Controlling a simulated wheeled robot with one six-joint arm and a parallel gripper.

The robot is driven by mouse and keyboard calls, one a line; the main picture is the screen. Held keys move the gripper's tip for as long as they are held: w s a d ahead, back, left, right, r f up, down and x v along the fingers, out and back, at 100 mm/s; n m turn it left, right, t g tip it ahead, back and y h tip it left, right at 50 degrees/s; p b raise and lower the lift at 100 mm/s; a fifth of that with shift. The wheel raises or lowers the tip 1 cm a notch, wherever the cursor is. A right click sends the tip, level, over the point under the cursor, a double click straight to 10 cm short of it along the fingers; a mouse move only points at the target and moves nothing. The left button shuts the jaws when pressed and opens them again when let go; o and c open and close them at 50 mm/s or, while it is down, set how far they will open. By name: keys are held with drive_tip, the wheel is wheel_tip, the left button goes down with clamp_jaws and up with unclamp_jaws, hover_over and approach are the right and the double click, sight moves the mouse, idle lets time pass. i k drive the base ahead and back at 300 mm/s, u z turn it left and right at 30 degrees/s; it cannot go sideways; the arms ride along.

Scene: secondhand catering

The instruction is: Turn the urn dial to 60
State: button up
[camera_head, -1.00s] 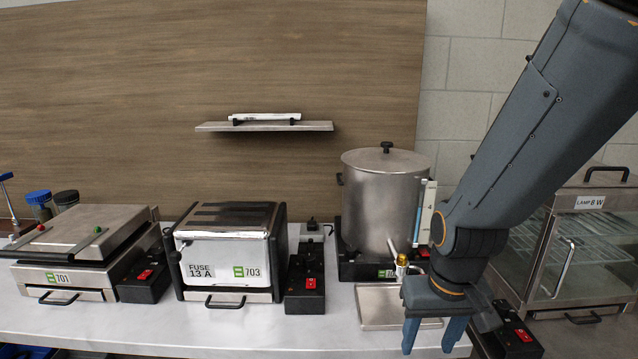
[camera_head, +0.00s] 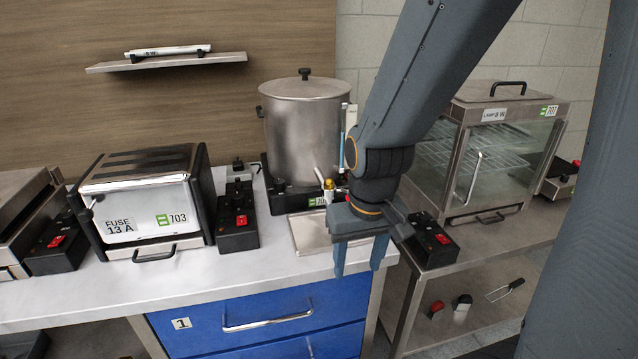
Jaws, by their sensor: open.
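The urn (camera_head: 300,130) is a tall steel cylinder with a black-knobbed lid, standing on a black base (camera_head: 290,198) at the back of the counter. A tap with a yellowish part (camera_head: 328,184) sticks out at its lower front right. A sight tube (camera_head: 350,120) runs up its right side, partly behind my arm. I cannot make out the urn's dial; my arm may cover it. My gripper (camera_head: 360,262) is open and empty, fingers pointing down, in front of the urn near the counter's front edge. A steel drip tray (camera_head: 305,236) lies below the tap.
A toaster-like appliance marked 703 (camera_head: 145,205) and a black switch box (camera_head: 237,222) stand left of the urn. A glass warming cabinet (camera_head: 500,150) and another switch box (camera_head: 432,240) are at right. Blue drawers (camera_head: 250,318) lie below the counter.

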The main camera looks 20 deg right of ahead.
sight(279, 185)
drive_tip(key=z, duration=2.1)
drive_tip(key=k, duration=0.55)
drive_tip(key=u, duration=1.65)
drive_tip(key=i, duration=0.5)
drive_tip(key=z, duration=0.1)
